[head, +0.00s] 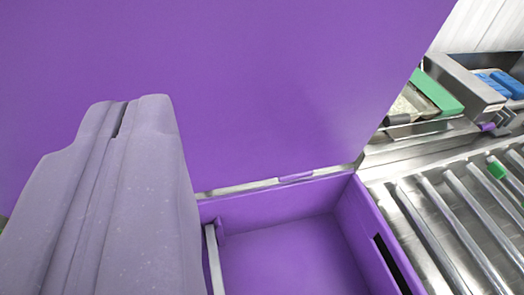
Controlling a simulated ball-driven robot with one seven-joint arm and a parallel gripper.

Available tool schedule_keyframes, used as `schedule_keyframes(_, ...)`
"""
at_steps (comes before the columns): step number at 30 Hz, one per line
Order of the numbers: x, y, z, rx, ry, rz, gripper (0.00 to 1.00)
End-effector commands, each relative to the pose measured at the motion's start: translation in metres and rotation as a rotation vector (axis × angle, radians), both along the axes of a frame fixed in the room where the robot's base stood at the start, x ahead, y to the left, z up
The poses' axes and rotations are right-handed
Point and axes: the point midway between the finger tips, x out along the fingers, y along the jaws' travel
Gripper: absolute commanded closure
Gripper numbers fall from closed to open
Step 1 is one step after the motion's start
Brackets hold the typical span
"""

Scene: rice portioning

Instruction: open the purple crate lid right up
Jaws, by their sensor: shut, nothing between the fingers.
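The purple crate lid (290,85) stands raised, and its broad inner face fills most of the upper view. Its lower edge meets the back rim of the purple crate (353,215) along a hinge. The crate's inside shows at the lower middle and looks empty where visible. My gripper (122,106) is shut, with nothing between its grey fingers. It is on the left, in front of the lid, and hides the crate's left part. I cannot tell whether the fingertips touch the lid.
A metal bar (214,260) runs beside my gripper.

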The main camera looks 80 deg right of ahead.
Motion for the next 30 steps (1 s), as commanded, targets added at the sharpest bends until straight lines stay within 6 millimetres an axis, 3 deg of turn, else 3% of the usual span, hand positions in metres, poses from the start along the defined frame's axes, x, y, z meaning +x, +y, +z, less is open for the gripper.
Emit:
schedule_keyframes(9, 0.024, -0.056, -0.010, 0.002, -0.002, 0.002, 1.00)
schedule_keyframes(24, 0.038, -0.091, -0.009, 0.002, -0.004, 0.003, 1.00)
schedule_keyframes(30, 0.041, -0.096, -0.009, 0.003, -0.004, 0.004, 1.00)
